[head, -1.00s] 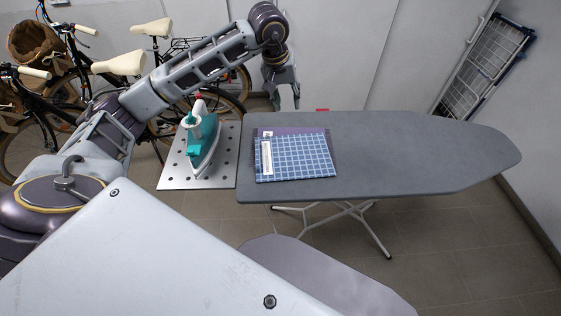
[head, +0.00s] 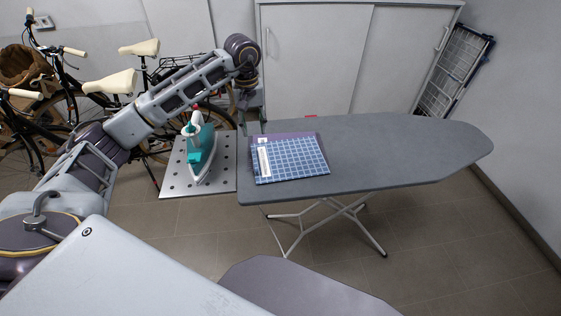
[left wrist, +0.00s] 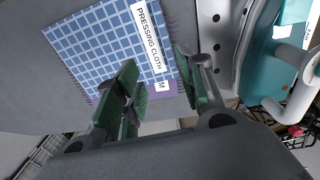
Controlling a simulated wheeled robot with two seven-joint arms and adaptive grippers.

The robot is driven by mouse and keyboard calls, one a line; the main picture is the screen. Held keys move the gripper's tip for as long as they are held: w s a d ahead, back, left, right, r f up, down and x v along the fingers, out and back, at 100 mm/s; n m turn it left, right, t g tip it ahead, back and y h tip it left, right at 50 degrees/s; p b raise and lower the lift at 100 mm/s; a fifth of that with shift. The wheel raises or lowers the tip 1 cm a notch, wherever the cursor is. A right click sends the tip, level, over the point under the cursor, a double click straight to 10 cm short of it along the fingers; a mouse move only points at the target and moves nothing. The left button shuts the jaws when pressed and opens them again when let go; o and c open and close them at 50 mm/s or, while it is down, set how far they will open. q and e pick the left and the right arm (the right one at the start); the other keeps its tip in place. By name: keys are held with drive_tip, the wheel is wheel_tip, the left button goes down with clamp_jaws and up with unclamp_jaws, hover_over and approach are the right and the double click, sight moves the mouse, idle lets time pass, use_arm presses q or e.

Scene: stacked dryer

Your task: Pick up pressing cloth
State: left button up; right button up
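The pressing cloth (head: 295,158) is a folded blue checked cloth with a white label strip, lying flat on the ironing board near its left end. A purple layer shows along its back edge. In the left wrist view the cloth (left wrist: 95,45) fills the upper middle, with "PRESSING CLOTH" readable on the label. My left gripper (head: 251,122) is at the back left corner of the cloth, fingers pointing down. In the wrist view its green finger pads (left wrist: 163,85) are well apart, with the cloth's purple edge and label end between and beyond them. Nothing is held. My right gripper is not in view.
The grey ironing board (head: 400,150) is clear to the right of the cloth. A teal and white iron (head: 202,155) stands on the perforated metal rest (head: 185,182) left of the cloth. Bicycles (head: 110,85) stand behind on the left, with a white cabinet (head: 315,60) behind the board.

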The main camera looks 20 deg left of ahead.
use_arm(q)
drive_tip(key=shift+s+a, duration=0.2)
drive_tip(key=shift+s, duration=0.1)
drive_tip(key=shift+s, duration=0.1)
hover_over(255, 158)
drive_tip(key=shift+w+a+f, duration=0.1)
drive_tip(key=shift+f, duration=2.1)
drive_tip(key=shift+w+a+f, duration=0.1)
drive_tip(key=shift+f, duration=2.05)
drive_tip(key=shift+f, duration=0.15)
drive_tip(key=shift+s+d+f+p, duration=0.15)
drive_tip(key=shift+f+p, duration=0.25)
drive_tip(key=shift+f, duration=2.05)
